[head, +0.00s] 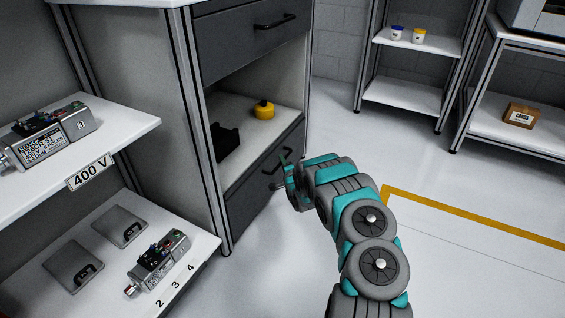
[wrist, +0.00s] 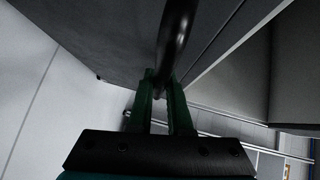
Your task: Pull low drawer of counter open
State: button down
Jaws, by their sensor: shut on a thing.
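The counter (head: 217,150) has a dark grey low drawer (head: 250,200) under its open shelf. The drawer front looks about flush with the counter frame in the head view; a small gap cannot be ruled out. Its black bar handle (head: 274,163) is partly hidden by my gripper (head: 283,162). In the wrist view the curved handle (wrist: 178,35) runs down between the green fingers of my gripper (wrist: 162,90), which are shut on it near its end.
An upper drawer (head: 240,38) is closed above the shelf, which holds a yellow round thing (head: 263,109) and a black bin (head: 224,140). A white shelf unit (head: 150,128) with devices stands at left. The floor (head: 345,140) right of the counter is clear.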

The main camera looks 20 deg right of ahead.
jog(key=shift+s, duration=0.1)
dwell(0.4)
jog(key=s+d+p, duration=0.2)
jog(key=s+d, duration=0.8)
jog(key=s, duration=0.3)
jog(key=s+d+p, duration=0.2)
jog(key=s+d, duration=0.9)
jog(key=s, duration=0.3)
jog(key=shift+s+d, duration=0.15)
jog(key=shift+f, duration=0.1)
jog(key=c, duration=0.8)
grip_release()
jog(key=shift+c, duration=0.2)
jog(key=s+a+r, duration=0.1)
jog(key=s, duration=0.6)
jog(key=shift+s, duration=0.25)
jog(key=shift+r, duration=0.1)
